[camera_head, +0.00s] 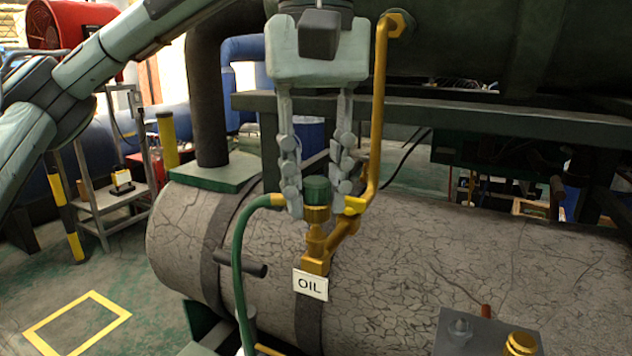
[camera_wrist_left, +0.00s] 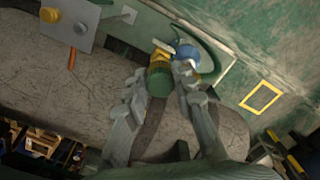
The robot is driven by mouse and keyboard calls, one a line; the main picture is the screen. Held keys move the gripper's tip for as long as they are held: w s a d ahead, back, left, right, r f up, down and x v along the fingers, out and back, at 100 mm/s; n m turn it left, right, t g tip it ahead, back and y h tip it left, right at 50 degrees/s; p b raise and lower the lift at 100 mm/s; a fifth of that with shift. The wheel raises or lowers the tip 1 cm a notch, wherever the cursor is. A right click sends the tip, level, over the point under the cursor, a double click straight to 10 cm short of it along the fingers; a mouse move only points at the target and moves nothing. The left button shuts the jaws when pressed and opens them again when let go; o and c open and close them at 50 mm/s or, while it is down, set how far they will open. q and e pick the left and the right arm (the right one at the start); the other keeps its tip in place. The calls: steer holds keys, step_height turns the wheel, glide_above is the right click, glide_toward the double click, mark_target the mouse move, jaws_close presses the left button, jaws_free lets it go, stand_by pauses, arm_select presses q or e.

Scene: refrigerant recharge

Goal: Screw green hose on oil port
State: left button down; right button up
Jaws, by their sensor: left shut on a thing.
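The green hose (camera_head: 238,262) rises from the lower left and bends right to a brass end beside the green-topped fitting (camera_head: 317,190). My left gripper (camera_head: 319,196) comes from above, its two fingers shut around this green fitting. In the left wrist view the green fitting (camera_wrist_left: 159,80) sits between the fingertips of my left gripper (camera_wrist_left: 160,76). The brass oil port (camera_head: 317,262) stands on the cracked grey tank right below the fitting, with the OIL sign (camera_head: 310,284) in front. The fitting looks upright over the port; whether its thread is engaged is hidden. My right gripper is out of view.
A yellow pipe (camera_head: 378,110) runs down just right of my left gripper and joins the port. A black handle (camera_head: 240,263) sticks out left of the port. A grey box with a brass cap (camera_head: 520,343) is at the lower right. Green beams (camera_head: 450,116) cross behind.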

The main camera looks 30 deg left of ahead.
arm_select(q)
steer(key=shift+f+b, duration=0.7)
steer(key=shift+f, duration=0.35)
stand_by(0.4)
steer(key=shift+r+m+p, duration=0.15)
steer(key=shift+m+p, duration=0.7)
steer(key=shift+m, duration=0.85)
steer(key=m, duration=0.3)
steer(key=shift+m, duration=0.4)
